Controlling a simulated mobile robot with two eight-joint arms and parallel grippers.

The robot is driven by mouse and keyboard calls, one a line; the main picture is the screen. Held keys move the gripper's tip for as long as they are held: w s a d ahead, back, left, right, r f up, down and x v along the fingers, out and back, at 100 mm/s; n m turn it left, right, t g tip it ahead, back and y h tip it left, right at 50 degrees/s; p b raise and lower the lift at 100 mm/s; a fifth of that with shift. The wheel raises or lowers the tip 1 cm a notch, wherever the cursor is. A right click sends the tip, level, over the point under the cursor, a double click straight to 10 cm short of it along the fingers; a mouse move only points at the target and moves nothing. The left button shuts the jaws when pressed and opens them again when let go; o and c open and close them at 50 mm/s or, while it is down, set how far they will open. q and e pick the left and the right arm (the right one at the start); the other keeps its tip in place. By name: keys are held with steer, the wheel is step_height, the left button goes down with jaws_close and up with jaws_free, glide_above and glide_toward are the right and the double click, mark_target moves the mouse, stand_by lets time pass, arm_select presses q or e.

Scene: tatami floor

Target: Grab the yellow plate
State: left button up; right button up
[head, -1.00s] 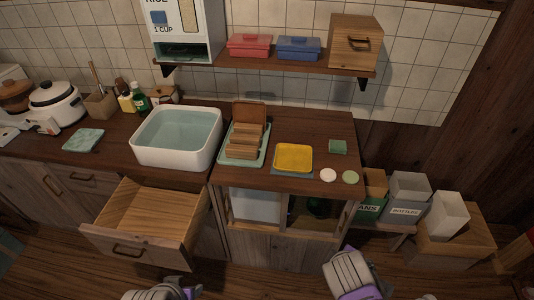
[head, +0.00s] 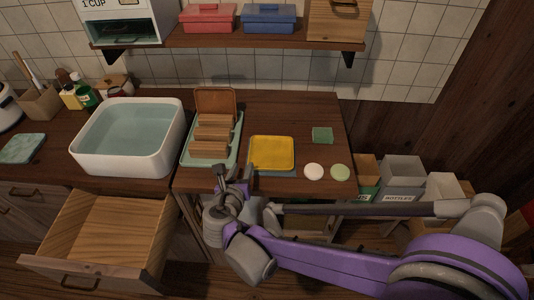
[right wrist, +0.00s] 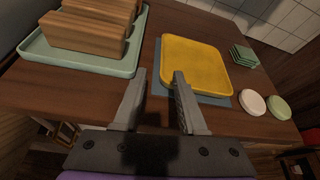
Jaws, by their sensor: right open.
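The yellow plate (head: 272,152) is square with rounded corners and lies flat on a blue-grey mat (head: 287,173) on the wooden counter. It also shows in the right wrist view (right wrist: 195,62). My right gripper (head: 233,178) is open and empty at the counter's front edge, just in front of the plate's left side. I cannot tell if a finger touches the plate. My left gripper is not in view.
A green tray (head: 186,158) with wooden blocks stands left of the plate. A white basin (head: 170,160) is farther left, above an open drawer (head: 70,250). White (head: 314,171) and green (head: 340,172) discs and a green square stack (head: 322,134) lie right. A shelf (head: 230,38) hangs behind.

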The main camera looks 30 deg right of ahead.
mark_target(249, 157)
steer(key=x, duration=0.7)
steer(key=shift+w+d+f+b, duration=0.1)
steer(key=shift+d+f+b, duration=0.1)
steer(key=shift+d+b, duration=0.15)
steer(key=shift+a, duration=0.1)
jaws_close()
stand_by(1.0)
